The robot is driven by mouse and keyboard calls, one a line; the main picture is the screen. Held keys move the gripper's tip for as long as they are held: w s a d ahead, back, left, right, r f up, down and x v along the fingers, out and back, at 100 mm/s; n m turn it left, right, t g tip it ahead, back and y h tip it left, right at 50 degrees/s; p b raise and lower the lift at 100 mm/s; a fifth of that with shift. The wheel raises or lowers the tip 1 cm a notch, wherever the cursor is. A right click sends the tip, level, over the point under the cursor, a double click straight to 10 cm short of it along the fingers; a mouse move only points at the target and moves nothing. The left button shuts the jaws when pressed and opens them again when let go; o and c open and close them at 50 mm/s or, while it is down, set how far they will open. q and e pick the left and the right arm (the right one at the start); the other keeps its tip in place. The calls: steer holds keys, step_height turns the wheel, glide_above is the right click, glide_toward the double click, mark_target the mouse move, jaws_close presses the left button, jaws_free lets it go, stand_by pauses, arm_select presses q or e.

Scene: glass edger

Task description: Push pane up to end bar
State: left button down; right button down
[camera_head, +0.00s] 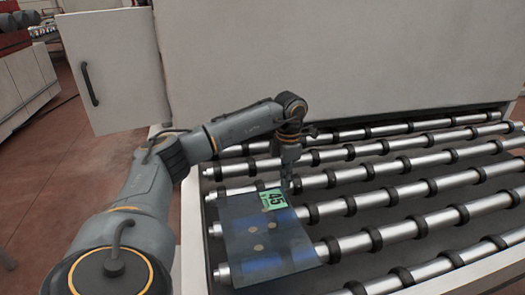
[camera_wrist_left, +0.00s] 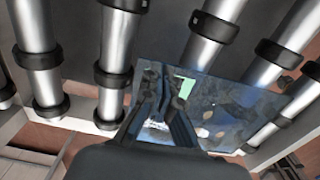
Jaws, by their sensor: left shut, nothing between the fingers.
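The pane (camera_head: 250,232) is a thin, dark bluish see-through sheet lying flat across the rollers at the near left end of the conveyor. It carries a green label marked 45 (camera_head: 273,199) and a few small round spots. My left gripper (camera_head: 288,186) points down at the pane's far edge, close to the label, with its fingers shut and empty. I cannot make out the end bar for certain. My right gripper is not in view.
Steel rollers (camera_head: 385,195) with black rings run across the conveyor, bare to the right of the pane. A large pale machine body (camera_head: 330,60) stands behind, with an open door (camera_head: 112,65) at the left. Red floor lies left.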

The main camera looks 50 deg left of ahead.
arm_select(q)
steer(key=shift+f+b, duration=0.5)
steer(key=shift+f, duration=0.6)
steer(key=shift+r, duration=0.1)
steer(key=shift+r+p, duration=0.25)
steer(key=shift+p, duration=0.2)
steer(key=shift+w+a, duration=0.1)
steer(key=shift+w+a, duration=0.4)
steer(key=shift+a, duration=0.35)
steer(key=shift+w+a, duration=0.4)
steer(key=shift+a, duration=0.4)
steer(key=shift+w+a, duration=0.4)
steer(key=shift+a, duration=0.35)
steer(key=shift+a, duration=0.1)
